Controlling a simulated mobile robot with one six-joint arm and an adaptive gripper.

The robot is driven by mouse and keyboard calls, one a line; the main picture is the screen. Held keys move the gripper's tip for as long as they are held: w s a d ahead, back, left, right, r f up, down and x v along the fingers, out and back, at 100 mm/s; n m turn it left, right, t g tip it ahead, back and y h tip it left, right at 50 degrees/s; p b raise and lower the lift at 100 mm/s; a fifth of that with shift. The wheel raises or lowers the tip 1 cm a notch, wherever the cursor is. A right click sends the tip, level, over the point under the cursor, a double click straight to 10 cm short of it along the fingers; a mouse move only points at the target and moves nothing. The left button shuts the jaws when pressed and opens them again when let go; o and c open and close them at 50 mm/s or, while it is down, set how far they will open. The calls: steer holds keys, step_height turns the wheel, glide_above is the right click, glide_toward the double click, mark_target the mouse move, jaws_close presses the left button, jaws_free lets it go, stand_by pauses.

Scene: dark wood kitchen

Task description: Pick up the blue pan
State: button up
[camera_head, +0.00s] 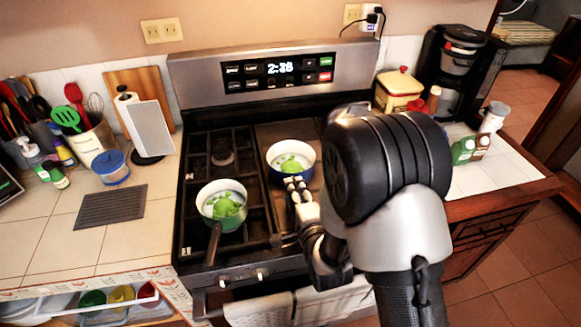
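The blue pan (272,170) sits on the right side of the stove top. It has a dark blue outside and a white inside with something green in it. My gripper (293,184) is at the pan's near side, over or right beside its front rim. The small view does not show whether the fingers touch the pan or how far apart they are. The pan's handle is not visible; my gripper and arm cover that area. A second pan, green outside (236,222), stands to the front left with green content and a dark handle pointing toward me.
The stove's grates (197,165) surround both pans. A coffee maker (455,65) and green bottles (468,150) stand right of my arm.

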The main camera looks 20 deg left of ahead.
steer(key=shift+s+r, duration=0.1)
steer(key=shift+s, duration=0.05)
steer(key=shift+c, duration=0.2)
jaws_close()
stand_by(0.5)
